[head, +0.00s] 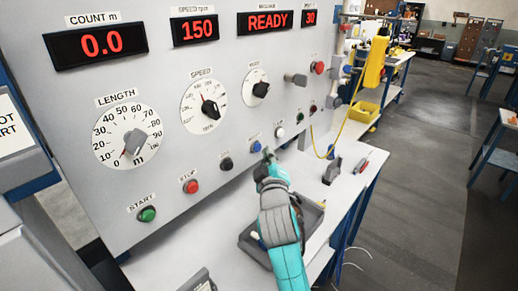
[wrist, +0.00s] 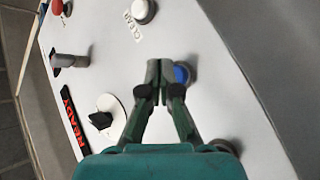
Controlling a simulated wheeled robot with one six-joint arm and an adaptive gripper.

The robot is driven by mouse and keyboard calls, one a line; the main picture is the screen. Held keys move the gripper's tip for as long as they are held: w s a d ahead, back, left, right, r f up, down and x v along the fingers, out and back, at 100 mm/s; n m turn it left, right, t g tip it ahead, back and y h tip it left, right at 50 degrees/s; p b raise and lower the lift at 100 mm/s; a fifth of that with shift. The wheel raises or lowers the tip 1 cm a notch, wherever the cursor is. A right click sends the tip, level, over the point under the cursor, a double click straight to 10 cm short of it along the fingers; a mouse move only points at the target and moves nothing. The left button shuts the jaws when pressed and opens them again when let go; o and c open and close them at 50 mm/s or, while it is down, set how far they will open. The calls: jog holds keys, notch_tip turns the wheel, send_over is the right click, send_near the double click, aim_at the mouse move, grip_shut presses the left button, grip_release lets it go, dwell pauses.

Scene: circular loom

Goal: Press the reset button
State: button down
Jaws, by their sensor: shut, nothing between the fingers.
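The blue button (head: 255,146) sits low on the grey control panel (head: 150,180), between a black button and a white button. The small label above it is too blurred to read. In the wrist view the blue button (wrist: 182,73) shows just beside my fingertips and is partly covered by one finger. My gripper (head: 267,157) is shut and empty, its tips just right of and below the blue button in the head view. In the wrist view my gripper (wrist: 160,82) points at the panel. I cannot tell whether the tips touch the panel.
A white button (head: 280,132), labelled CLEAR in the wrist view, and a black button (head: 226,164) flank the blue one. The red stop button (head: 191,187) and green start button (head: 147,214) lie farther left. A grey tray (head: 310,217) stands on the bench below my arm.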

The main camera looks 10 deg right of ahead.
jog(key=s+d, duration=0.1)
jog(key=s, duration=0.1)
jog(key=s+d, duration=0.2)
dwell(0.7)
dwell(1.1)
